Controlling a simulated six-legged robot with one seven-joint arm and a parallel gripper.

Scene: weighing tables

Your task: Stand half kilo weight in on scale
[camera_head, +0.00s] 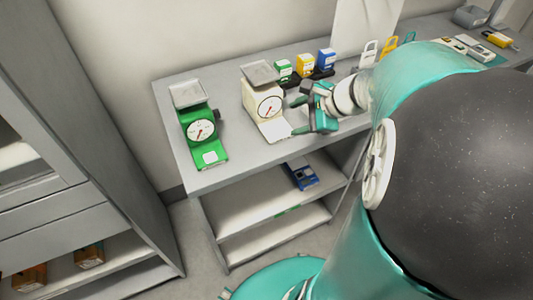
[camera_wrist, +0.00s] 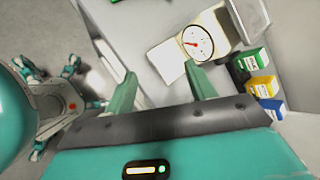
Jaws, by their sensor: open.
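A cream scale (camera_head: 253,98) with a round white dial and a grey pan (camera_head: 260,73) stands on the table. Its pan looks empty. The scale also shows in the wrist view (camera_wrist: 218,22). A green scale (camera_head: 192,121) with an empty-looking pan (camera_head: 188,93) stands to its left. My gripper (camera_head: 297,117) is open beside the cream scale's right side, close to its front base; I cannot tell whether it touches. In the wrist view the open fingers (camera_wrist: 160,75) have nothing visible between them. I cannot pick out a half kilo weight.
Green (camera_head: 283,68), yellow (camera_head: 304,66) and blue (camera_head: 326,61) boxes stand behind my gripper. A blue object (camera_head: 301,175) sits on the shelf below. A grey cabinet (camera_head: 75,130) stands at left. Padlock-like items (camera_head: 388,46) are farther right. The table's front left is clear.

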